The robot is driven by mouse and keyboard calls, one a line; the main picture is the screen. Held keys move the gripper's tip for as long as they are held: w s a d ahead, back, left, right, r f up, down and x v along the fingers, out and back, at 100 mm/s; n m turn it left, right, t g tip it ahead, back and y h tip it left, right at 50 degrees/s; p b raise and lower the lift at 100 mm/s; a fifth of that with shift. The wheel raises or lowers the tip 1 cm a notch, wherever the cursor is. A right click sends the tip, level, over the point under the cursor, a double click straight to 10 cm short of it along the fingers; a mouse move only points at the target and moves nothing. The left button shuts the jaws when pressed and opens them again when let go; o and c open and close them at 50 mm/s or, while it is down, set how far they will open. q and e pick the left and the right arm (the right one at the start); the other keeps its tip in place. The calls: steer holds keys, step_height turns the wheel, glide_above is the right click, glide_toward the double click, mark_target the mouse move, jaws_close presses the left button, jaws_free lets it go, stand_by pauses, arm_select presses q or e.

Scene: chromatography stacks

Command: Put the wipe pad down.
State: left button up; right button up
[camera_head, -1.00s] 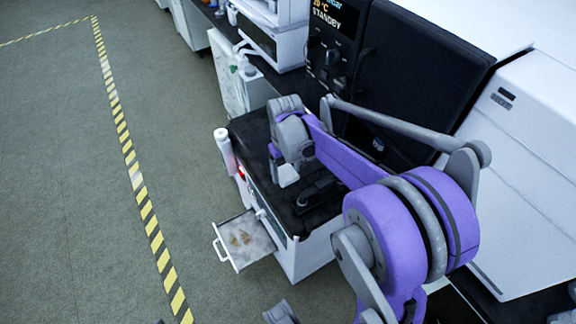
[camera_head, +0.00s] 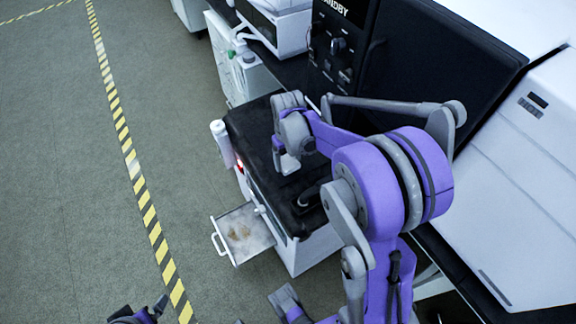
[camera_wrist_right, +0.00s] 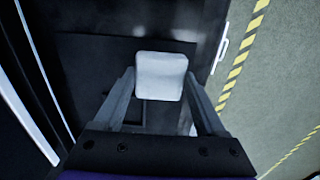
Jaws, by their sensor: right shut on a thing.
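The wipe pad (camera_wrist_right: 160,76) is a white, rounded square block in the right wrist view. It sits between the two fingers of my right gripper (camera_wrist_right: 158,92), which is shut on it. A dark surface lies beyond the pad. In the head view my right gripper (camera_head: 287,163) points down over the black top (camera_head: 255,130) of a white cabinet. The pad cannot be made out clearly there, and I cannot tell whether it touches the top.
An open drawer (camera_head: 219,220) with brownish stains or bits inside juts from the cabinet's front. A white cylinder (camera_head: 222,143) stands at the cabinet's left edge. A dark object (camera_head: 308,200) lies on the top near the gripper. Tall black and white instruments (camera_head: 430,80) stand behind.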

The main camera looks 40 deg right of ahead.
mark_target(288, 162)
steer(key=shift+f, duration=1.7)
steer(key=shift+f+b, duration=0.15)
steer(key=shift+b, duration=0.2)
steer(key=o, duration=1.6)
steer(key=shift+c, duration=0.2)
